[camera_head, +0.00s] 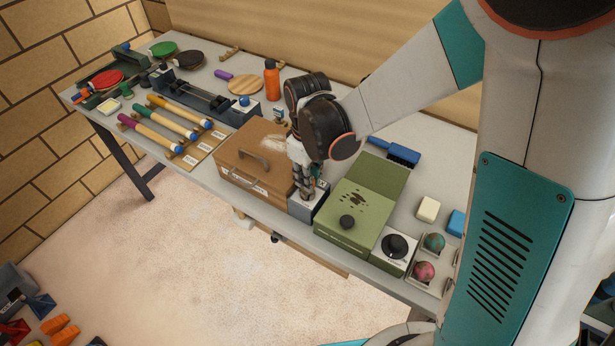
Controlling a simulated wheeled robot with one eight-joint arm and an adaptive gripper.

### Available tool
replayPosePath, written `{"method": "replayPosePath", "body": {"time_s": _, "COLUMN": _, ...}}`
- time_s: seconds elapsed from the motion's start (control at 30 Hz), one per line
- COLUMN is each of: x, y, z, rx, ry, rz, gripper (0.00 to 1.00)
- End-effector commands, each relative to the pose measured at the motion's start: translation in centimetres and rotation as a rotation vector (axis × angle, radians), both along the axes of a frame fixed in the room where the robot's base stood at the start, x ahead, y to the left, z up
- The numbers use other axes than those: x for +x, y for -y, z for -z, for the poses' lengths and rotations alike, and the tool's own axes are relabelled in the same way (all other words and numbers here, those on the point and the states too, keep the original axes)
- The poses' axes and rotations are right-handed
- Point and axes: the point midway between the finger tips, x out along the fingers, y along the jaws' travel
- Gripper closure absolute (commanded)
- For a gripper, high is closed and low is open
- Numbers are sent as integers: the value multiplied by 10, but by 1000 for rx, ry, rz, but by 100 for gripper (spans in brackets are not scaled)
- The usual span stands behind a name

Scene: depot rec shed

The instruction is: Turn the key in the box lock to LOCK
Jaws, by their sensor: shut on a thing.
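My gripper (306,188) points down over a small grey box (303,210) at the front edge of the table. Its fingers are closed together at the box's top. They are shut on what seems to be the key, which the fingers mostly hide. The lock's markings and the key's angle cannot be read from here. A brown case (254,160) with a handle stands directly left of the grey box.
A green box (366,205) with a black knob stands close on the right, with a white dial unit (397,250) beyond it. Colored-handled rods (165,130) fill the left.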

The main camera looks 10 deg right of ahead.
Motion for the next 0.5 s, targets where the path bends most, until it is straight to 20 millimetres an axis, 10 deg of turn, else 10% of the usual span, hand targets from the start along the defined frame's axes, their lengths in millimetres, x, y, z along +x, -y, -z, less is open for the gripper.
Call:
{"method": "replayPosePath", "body": {"time_s": 0.47, "x": 0, "y": 0, "z": 0, "rx": 0, "ry": 0, "rz": -262, "gripper": 100}}
{"method": "replayPosePath", "body": {"time_s": 0.5, "x": 0, "y": 0, "z": 0, "rx": 0, "ry": 0, "rz": -261, "gripper": 83}}
